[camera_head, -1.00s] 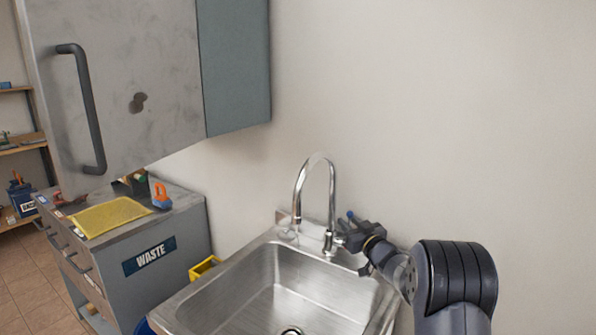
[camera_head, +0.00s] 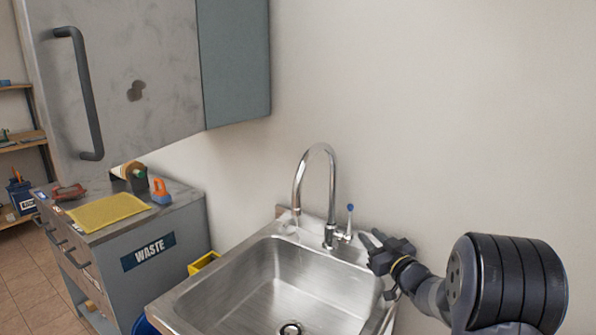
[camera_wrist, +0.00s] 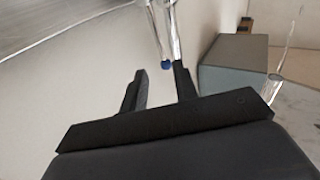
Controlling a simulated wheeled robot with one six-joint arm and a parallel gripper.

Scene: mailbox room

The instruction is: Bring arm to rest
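My gripper (camera_head: 373,238) is at the right rear of the sink, low and just right of the tap's lever. In the wrist view my gripper (camera_wrist: 160,69) shows its two dark fingers apart, with nothing held between them. The lever's blue tip (camera_wrist: 166,64) appears beyond the fingers there. In the head view the blue-tipped lever (camera_head: 349,222) stands upright beside the chrome tap (camera_head: 331,190), apart from my gripper. My arm is bent at the lower right of the head view.
The steel sink (camera_head: 250,285) is below and left of my gripper. A plain wall (camera_head: 450,120) rises behind. A grey wall cabinet (camera_head: 150,70) hangs upper left, above a waste cabinet (camera_head: 185,275) with a yellow mat (camera_head: 108,212) and small items on top.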

